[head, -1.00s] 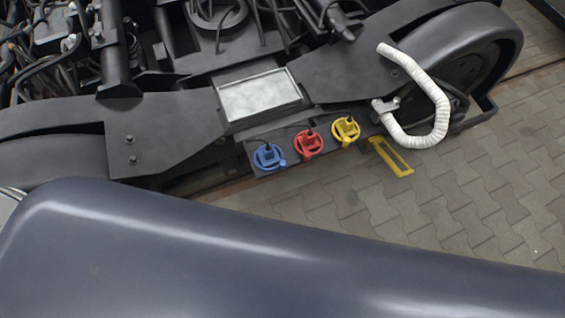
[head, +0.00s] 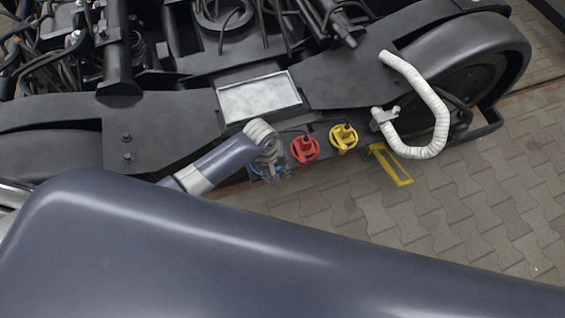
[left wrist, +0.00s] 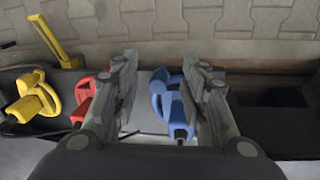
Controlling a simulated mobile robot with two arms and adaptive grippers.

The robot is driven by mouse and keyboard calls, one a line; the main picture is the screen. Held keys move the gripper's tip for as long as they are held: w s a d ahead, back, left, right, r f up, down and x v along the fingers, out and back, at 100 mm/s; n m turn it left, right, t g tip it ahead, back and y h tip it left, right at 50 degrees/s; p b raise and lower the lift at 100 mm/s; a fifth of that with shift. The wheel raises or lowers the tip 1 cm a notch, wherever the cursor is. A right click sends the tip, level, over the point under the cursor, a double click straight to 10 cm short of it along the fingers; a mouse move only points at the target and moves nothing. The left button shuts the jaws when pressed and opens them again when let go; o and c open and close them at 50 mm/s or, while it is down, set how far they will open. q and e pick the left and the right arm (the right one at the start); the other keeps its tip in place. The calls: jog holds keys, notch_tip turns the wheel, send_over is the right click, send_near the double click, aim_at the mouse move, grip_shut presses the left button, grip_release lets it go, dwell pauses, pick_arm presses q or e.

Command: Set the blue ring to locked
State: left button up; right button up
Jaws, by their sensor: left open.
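The blue ring (left wrist: 160,87), with a blue handle (left wrist: 178,118) at its middle, shows in the left wrist view between the two fingers of my left gripper (left wrist: 163,75), closer to the right finger, which hides part of it. I cannot tell whether a finger touches it. In the head view my left gripper (head: 270,160) is over the blue ring's place and covers nearly all of it. The gripper is open. I cannot read the ring's setting. My right gripper is not in view.
The red ring (head: 304,149) is close beside my left gripper, with the yellow ring (head: 343,138) beyond. A yellow bracket (head: 390,165) and a white hose (head: 436,120) are further right. A pale plate (head: 258,98) lies behind on the dark bogie frame. The paving in front is clear.

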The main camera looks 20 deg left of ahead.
aim_at(277, 169)
pick_arm(q)
notch_tip(277, 169, up, 8)
jog(key=w+n+g+y, duration=0.1)
jog(key=w+n, duration=0.2)
jog(key=f, duration=0.3)
jog(key=f+b, duration=0.1)
jog(key=f, duration=0.3)
jog(key=f+b, duration=0.1)
jog(key=f, duration=0.2)
jog(key=shift+a+f, duration=0.25)
jog(key=shift+a, duration=0.05)
grip_shut()
